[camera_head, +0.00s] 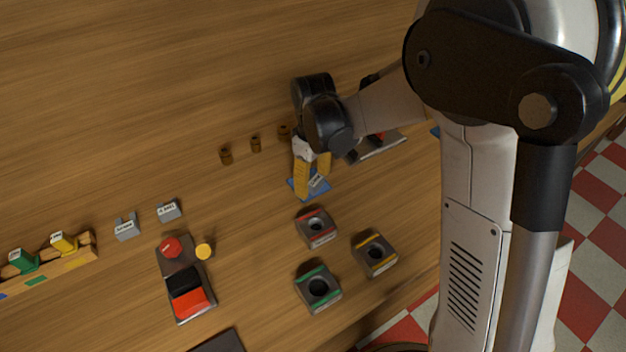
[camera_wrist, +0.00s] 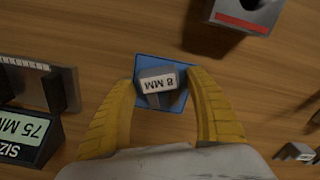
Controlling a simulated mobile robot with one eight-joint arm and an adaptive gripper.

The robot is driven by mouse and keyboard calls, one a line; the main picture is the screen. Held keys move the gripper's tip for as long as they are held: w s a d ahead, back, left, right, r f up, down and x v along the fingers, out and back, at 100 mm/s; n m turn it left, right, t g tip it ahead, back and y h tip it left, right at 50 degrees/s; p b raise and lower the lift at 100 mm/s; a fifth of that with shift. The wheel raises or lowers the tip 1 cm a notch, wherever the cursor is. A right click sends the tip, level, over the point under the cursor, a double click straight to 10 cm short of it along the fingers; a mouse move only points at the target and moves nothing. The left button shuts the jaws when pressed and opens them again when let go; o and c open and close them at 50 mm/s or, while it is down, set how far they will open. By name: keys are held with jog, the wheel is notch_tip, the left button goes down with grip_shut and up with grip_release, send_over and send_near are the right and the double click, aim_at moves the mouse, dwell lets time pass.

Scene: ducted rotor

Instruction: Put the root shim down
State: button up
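A small grey shim with a white "8 MM" label (camera_wrist: 157,82), which I take for the root shim, is at the blue square pad (camera_wrist: 174,106). In the head view, the shim (camera_head: 317,182) and the pad (camera_head: 296,184) are below my gripper (camera_head: 312,180). In the wrist view, the yellow fingers of my gripper (camera_wrist: 160,88) stand on either side of the shim, with narrow gaps showing. The gripper looks open around it. I cannot tell whether the shim's underside rests flat on the pad.
Nearby are a red-striped block (camera_head: 318,228), a yellow-striped block (camera_head: 374,254) and a green-striped block (camera_head: 318,288), each with a hole. Grey labelled pieces (camera_head: 127,226) stand left, beside a wooden rack (camera_head: 80,258). A size display (camera_wrist: 28,135) is close left in the wrist view.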

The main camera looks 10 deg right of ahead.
aim_at(313, 179)
notch_tip(313, 179, up, 12)
jog(key=r+p, duration=0.1)
jog(key=p, duration=0.4)
jog(key=s+d+r+m+t, duration=0.3)
jog(key=s+d+m, duration=0.1)
jog(key=s, duration=0.5)
jog(key=s+d+r+m+t, duration=0.3)
jog(key=s+d+m+t, duration=0.1)
jog(key=s, duration=0.4)
jog(key=shift+s+d+m, duration=0.4)
jog(key=shift+d+m, duration=0.1)
jog(key=shift+d, duration=0.6)
